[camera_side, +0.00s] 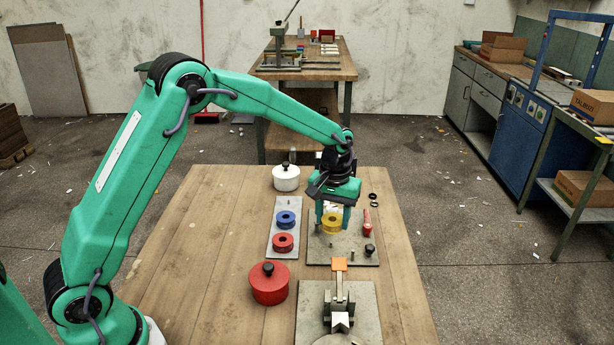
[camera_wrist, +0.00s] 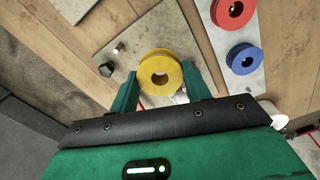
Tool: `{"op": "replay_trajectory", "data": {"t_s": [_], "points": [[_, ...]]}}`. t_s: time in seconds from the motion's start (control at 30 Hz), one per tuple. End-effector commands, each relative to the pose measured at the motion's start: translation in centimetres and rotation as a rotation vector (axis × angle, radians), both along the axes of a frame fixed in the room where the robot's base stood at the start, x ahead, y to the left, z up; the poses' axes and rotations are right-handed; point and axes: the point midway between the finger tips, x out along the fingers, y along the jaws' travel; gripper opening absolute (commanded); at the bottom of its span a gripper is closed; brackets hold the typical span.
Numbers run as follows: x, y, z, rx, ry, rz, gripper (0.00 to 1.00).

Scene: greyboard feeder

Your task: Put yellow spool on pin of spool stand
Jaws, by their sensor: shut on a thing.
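The yellow spool (camera_side: 331,223) is between the fingers of my gripper (camera_side: 332,216), which is shut on it. In the wrist view the yellow spool (camera_wrist: 160,62) shows its round hole facing the camera, with my gripper's fingers (camera_wrist: 160,80) on either side. I cannot tell whether the spool touches the plate.
A grey strip (camera_side: 285,225) left of the stand bears a blue spool (camera_side: 286,219) and a red spool (camera_side: 283,242). A black knob (camera_side: 369,250) and a red upright part (camera_side: 366,220) are right. A red pot (camera_side: 268,285), white pot (camera_side: 286,179) and clamp fixture (camera_side: 339,300) stand around.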

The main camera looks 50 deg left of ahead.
Motion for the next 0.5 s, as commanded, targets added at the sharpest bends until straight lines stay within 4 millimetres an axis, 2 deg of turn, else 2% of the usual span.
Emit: {"op": "replay_trajectory", "data": {"t_s": [0.5], "points": [[0.0, 0.0, -2.1, 0.0, 0.002, 0.0, 0.26]]}}
